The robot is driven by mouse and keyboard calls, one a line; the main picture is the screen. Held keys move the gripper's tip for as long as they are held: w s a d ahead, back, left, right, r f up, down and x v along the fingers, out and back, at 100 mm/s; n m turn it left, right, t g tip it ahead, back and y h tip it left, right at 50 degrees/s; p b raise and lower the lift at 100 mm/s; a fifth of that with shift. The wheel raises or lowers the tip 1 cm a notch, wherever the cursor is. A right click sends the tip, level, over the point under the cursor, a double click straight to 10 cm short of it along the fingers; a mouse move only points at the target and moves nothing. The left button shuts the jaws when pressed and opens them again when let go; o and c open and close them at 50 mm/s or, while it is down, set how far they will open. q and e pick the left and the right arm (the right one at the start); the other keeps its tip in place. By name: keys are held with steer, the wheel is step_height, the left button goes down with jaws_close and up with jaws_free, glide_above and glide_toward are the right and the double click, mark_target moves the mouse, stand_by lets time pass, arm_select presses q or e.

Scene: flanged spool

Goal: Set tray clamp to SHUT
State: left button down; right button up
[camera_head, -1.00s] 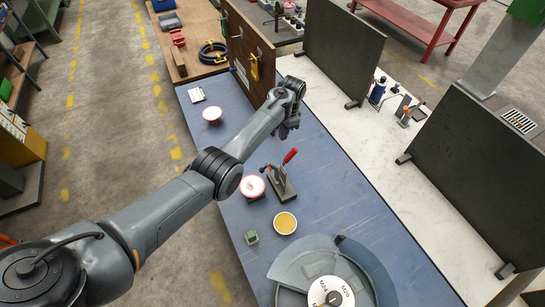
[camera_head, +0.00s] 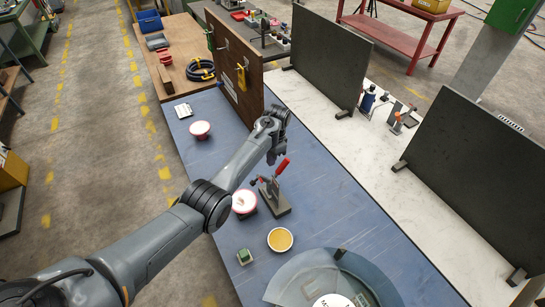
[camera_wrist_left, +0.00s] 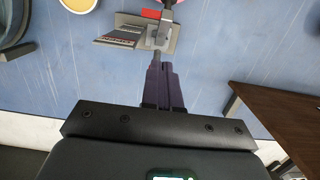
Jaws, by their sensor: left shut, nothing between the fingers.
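The tray clamp (camera_head: 274,196) stands on the blue bench top, a dark base plate with an upright mechanism. Its red handle (camera_head: 282,167) slants up to the right in the head view. My left gripper (camera_head: 271,158) is shut and empty, just behind the handle's upper end; I cannot tell whether they touch. In the left wrist view the clamp (camera_wrist_left: 158,38) lies just beyond the closed fingertips (camera_wrist_left: 160,62), with labelled plates on its base and a red part at the top edge. My right gripper is out of view.
A white-topped round container (camera_head: 244,202) stands close left of the clamp. A yellow-filled dish (camera_head: 280,239), a small green block (camera_head: 244,256) and a round grey tray (camera_head: 300,288) lie nearer. A brown upright board (camera_head: 236,75) stands behind. Blue bench right of the clamp is clear.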

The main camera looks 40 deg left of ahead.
mark_target(262, 176)
arm_select(q)
steer(key=shift+s+a+f+p, duration=0.2)
steer(key=shift+s+f+p, duration=0.25)
steer(key=shift+s+f, duration=0.1)
steer(key=shift+s+a+f+p, duration=0.15)
steer(key=shift+s+f+p, duration=0.3)
steer(key=shift+f, duration=0.1)
steer(key=shift+s+a+f, duration=0.2)
steer(key=shift+s+f, duration=0.15)
steer(key=shift+f, duration=0.05)
steer(key=shift+s+a+f, duration=0.1)
steer(key=shift+s+f, duration=0.15)
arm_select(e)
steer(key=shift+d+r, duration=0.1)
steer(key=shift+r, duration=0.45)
arm_select(q)
steer(key=shift+p, duration=0.3)
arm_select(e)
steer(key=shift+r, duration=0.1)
